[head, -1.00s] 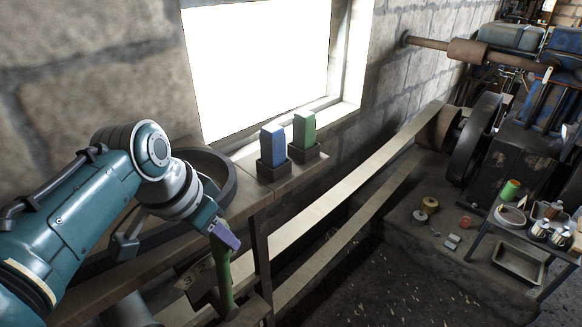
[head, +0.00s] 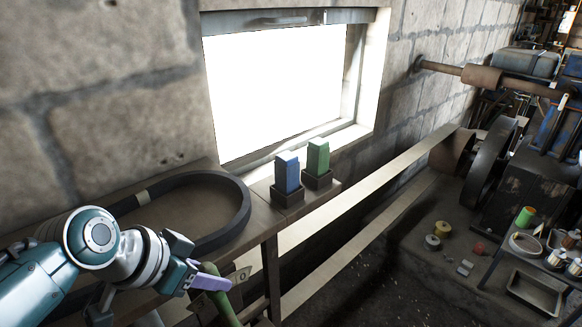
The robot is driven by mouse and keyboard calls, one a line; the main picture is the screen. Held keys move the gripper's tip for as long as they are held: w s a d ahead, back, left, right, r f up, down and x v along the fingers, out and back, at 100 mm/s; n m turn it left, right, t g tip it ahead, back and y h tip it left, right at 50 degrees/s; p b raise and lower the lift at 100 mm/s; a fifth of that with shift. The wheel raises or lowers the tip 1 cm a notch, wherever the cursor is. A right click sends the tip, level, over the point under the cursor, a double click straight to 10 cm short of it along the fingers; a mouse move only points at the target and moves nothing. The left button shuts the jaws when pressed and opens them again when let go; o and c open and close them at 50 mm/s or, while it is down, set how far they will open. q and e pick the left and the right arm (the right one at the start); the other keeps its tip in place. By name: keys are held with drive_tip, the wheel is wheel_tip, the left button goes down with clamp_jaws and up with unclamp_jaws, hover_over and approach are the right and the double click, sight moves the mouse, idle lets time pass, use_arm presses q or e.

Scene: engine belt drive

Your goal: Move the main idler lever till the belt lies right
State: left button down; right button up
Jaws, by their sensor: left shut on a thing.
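The green lever (head: 224,308) stands at the end of the bench, low in the head view, and leans to the left. I take it to be the main idler lever. My left gripper (head: 206,281), with purple fingertips, is shut on its upper end. The lower part of the lever is cut off by the picture's edge. The pale flat belt (head: 370,186) runs in two strands from the bench end to the brown pulley (head: 452,152) at the right. Its near end is hidden behind the bench. My right gripper is not in view.
A dark loop (head: 240,212) lies on the bench beside my left arm. A blue block (head: 287,173) and a green block (head: 318,158) stand in holders below the window. A small plate with markings (head: 241,275) is next to the lever. A low table (head: 492,262) with cans stands right.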

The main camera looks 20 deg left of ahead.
use_arm(q)
drive_tip(key=c, duration=0.5)
unclamp_jaws()
drive_tip(key=p+v, duration=0.1)
drive_tip(key=v, duration=0.9)
drive_tip(key=shift+s+f, duration=0.1)
drive_tip(key=s+d+r+g+y, duration=0.1)
drive_tip(key=s+d+r+g, duration=0.3)
drive_tip(key=s+d, duration=0.65)
wheel_tip(320, 180, up, 20)
drive_tip(key=a+t+p, duration=0.1)
drive_tip(key=p, duration=1.9)
drive_tip(key=shift+s+a, duration=0.2)
drive_tip(key=shift+s, duration=0.25)
drive_tip(key=shift+f, duration=0.1)
